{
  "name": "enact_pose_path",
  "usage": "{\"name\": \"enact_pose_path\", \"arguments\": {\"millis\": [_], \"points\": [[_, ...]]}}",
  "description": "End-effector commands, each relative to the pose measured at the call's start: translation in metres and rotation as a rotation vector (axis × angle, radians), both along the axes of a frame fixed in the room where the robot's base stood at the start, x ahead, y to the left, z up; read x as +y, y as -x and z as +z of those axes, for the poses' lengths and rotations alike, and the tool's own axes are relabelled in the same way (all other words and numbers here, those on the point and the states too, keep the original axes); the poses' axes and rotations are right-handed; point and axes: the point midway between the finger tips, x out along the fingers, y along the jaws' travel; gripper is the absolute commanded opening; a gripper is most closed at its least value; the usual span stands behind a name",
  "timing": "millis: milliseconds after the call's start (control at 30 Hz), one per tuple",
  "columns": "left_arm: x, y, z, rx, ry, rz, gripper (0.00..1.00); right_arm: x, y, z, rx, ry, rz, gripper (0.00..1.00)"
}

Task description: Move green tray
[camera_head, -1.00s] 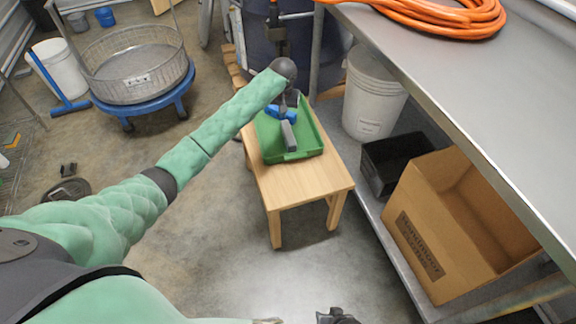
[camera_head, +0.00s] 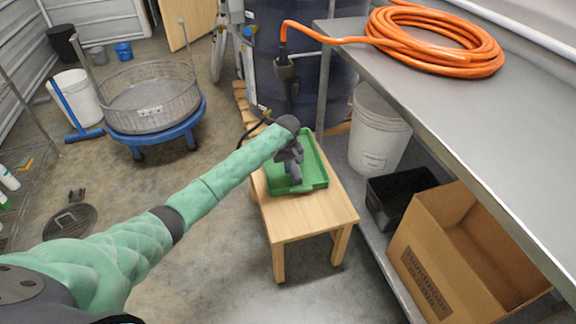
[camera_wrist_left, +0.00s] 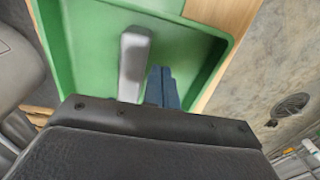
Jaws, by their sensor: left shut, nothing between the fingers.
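The green tray (camera_head: 318,174) sits on a small wooden table (camera_head: 309,216) in the head view. It fills much of the left wrist view (camera_wrist_left: 88,45), where its rim and corner show. My left gripper (camera_head: 293,172) is over the tray, shut and empty, with its hand hiding part of the tray. In the left wrist view a grey finger-like bar (camera_wrist_left: 133,58) and a blue piece (camera_wrist_left: 162,88) show over the tray floor; I cannot tell whether they touch it. My right gripper is not in view.
A steel bench (camera_head: 450,95) with a coiled orange hose (camera_head: 437,45) stands at right. Below it are a white bucket (camera_head: 378,135), a black bin (camera_head: 388,200) and a cardboard box (camera_head: 430,262). A sieve on a blue dolly (camera_head: 155,129) stands at left. Floor in front is clear.

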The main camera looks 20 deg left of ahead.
Motion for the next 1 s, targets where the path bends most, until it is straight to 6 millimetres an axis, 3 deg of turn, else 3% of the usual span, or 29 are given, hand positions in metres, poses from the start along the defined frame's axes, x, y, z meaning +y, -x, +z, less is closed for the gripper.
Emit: {"name": "enact_pose_path", "arguments": {"millis": [100, 433, 700, 1000], "points": [[0.0, 0.0, -0.02, 0.001, 0.0, 0.0, 0.0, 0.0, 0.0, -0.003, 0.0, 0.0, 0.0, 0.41], [-0.001, 0.001, -0.058, 0.0, 0.0, -0.002, 0.0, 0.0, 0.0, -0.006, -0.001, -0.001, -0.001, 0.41], [-0.015, 0.025, -0.056, -0.001, 0.0, -0.003, 0.0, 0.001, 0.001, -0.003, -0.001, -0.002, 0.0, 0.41], [-0.021, 0.035, -0.056, -0.002, 0.0, -0.002, 0.0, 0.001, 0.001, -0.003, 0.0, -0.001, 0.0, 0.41]]}}
